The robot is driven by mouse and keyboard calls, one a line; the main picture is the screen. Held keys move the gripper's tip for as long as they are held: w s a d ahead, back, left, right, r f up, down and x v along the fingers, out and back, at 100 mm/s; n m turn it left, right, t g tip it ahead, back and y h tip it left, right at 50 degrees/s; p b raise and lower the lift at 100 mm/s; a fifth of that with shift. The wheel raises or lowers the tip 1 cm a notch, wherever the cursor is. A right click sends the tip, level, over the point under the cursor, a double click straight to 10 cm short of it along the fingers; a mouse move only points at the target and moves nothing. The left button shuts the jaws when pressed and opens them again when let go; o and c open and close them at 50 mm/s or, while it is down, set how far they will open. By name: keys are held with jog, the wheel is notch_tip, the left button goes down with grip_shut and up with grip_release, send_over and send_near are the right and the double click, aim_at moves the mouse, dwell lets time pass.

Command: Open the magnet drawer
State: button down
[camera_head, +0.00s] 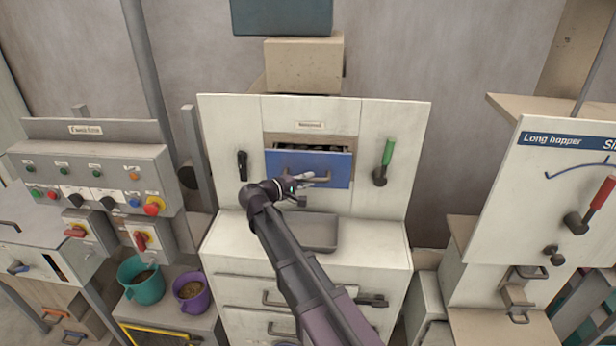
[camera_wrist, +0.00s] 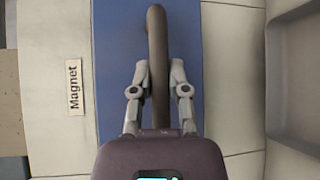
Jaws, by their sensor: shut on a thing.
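The magnet drawer has a blue front (camera_head: 340,168) and sits in the middle of the white panel. It stands partly out, and its dark inside (camera_head: 310,148) shows above the front edge. The blue front also shows in the wrist view (camera_wrist: 112,60), beside a label reading "Magnet" (camera_wrist: 73,87). A dark bar handle (camera_wrist: 157,30) crosses the front. My gripper (camera_wrist: 159,78) is shut on this handle, one finger on each side. In the head view my gripper (camera_head: 298,184) is at the left part of the handle, and my arm hides some of the front.
A grey tray (camera_head: 320,233) lies on the ledge below the drawer. A black lever (camera_head: 242,165) is left of it and a green-handled lever (camera_head: 386,155) is right. Lower white drawers (camera_head: 245,292) are under the ledge. Teal (camera_head: 142,280) and purple (camera_head: 192,290) buckets stand at left.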

jog(key=s, duration=1.1)
jog(key=shift+a, duration=0.2)
jog(key=c, duration=0.6)
grip_release()
jog(key=shift+w, duration=0.15)
